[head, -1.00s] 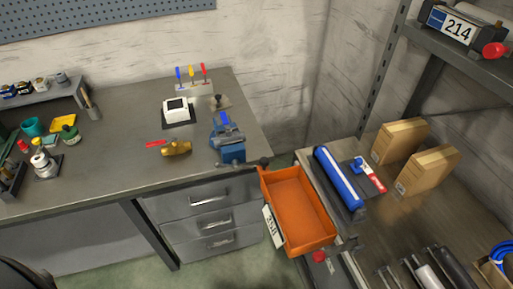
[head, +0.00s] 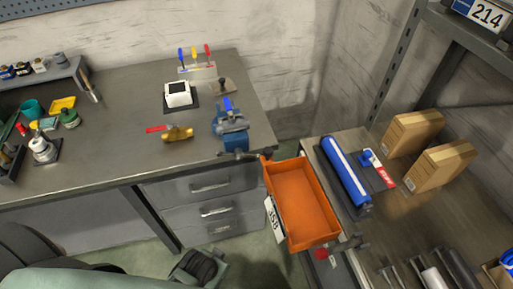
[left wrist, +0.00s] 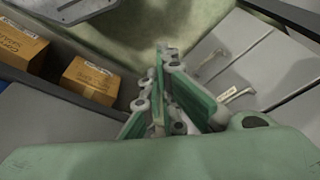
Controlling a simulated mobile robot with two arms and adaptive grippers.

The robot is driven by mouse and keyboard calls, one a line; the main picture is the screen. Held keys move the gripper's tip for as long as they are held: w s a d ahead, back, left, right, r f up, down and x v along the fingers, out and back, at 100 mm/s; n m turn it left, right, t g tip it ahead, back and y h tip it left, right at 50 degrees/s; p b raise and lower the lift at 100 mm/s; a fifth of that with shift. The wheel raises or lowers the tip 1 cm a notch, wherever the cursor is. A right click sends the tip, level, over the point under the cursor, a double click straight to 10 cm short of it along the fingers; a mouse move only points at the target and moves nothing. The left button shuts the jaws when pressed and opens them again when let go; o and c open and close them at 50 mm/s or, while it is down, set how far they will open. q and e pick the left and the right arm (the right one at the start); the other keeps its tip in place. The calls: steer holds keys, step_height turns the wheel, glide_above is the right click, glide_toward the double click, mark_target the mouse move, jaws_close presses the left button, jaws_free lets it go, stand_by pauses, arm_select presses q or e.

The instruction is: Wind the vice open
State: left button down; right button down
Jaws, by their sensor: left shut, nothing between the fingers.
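The blue vice (head: 232,126) stands at the front right corner of the grey workbench (head: 115,120). A dark bar or handle shows low at its front edge, too small to make out clearly. How far its jaws are apart I cannot tell. My left gripper (left wrist: 164,52) is shut and empty in the left wrist view, over the floor and beside grey drawer fronts. The vice does not show in that view. Green parts of my own arm show along the bottom of the head view, below the bench. My right gripper is in neither view.
An orange bin (head: 301,203) sits just right of the vice's front, near the shelf with a blue roll (head: 345,172) and cardboard boxes (head: 413,132). A brass piece (head: 178,134) and a white device (head: 177,94) lie left of the vice. Drawers (head: 215,210) are below.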

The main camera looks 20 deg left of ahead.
arm_select(q)
step_height(320, 180, up, 14)
steer(key=w, duration=0.3)
step_height(320, 180, up, 25)
steer(key=m+t+h, duration=0.4)
steer(key=m+h, duration=0.4)
steer(key=m, duration=0.1)
glide_above(239, 154)
steer(key=s+a, duration=0.2)
steer(key=s, duration=0.1)
steer(key=s+a+f+p+x, duration=0.1)
steer(key=f+p+x, duration=0.1)
steer(key=x, duration=1.1)
steer(key=shift+a+f+p, duration=0.2)
steer(key=shift+f+p, duration=0.05)
steer(key=shift+p, duration=0.65)
steer(key=shift+f, duration=0.1)
